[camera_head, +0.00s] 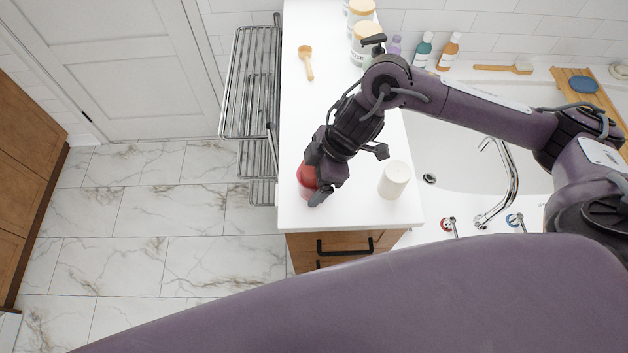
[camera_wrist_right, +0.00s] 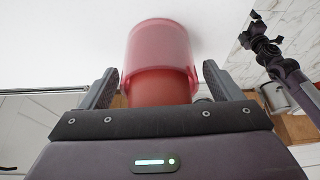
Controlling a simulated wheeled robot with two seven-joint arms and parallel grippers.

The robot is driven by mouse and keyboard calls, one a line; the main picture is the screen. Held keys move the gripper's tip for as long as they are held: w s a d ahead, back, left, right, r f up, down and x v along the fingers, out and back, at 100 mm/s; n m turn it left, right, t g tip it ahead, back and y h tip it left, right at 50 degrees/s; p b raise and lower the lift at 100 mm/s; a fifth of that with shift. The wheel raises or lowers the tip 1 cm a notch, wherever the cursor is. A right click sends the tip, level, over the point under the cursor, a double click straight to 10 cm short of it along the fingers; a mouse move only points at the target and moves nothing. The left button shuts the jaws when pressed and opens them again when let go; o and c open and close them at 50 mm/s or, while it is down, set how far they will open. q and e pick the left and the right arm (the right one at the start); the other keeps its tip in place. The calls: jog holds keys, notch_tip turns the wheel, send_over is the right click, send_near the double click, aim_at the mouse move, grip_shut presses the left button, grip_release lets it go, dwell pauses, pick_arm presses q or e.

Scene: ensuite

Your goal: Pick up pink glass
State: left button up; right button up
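The pink glass (camera_head: 306,180) is a reddish-pink cup near the front left edge of the white counter. It fills the middle of the right wrist view (camera_wrist_right: 160,60). My right gripper (camera_head: 318,180) is down at the glass, with one finger on each side of it. In the right wrist view the fingers (camera_wrist_right: 160,90) stand apart, with a narrow gap beside the glass. The glass's lower end is hidden by the gripper body. My left gripper does not show in the head view; what looks like it (camera_wrist_right: 266,38) shows small in the right wrist view.
A white cylinder (camera_head: 394,180) stands close to the right of my right gripper. A wire rack (camera_head: 250,95) borders the counter's left side. The sink (camera_head: 455,150) and faucet (camera_head: 510,180) are right.

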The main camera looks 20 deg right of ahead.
jog(key=shift+w, duration=0.1)
jog(key=c, duration=1)
jog(key=shift+o, duration=0.2)
jog(key=shift+r, duration=0.1)
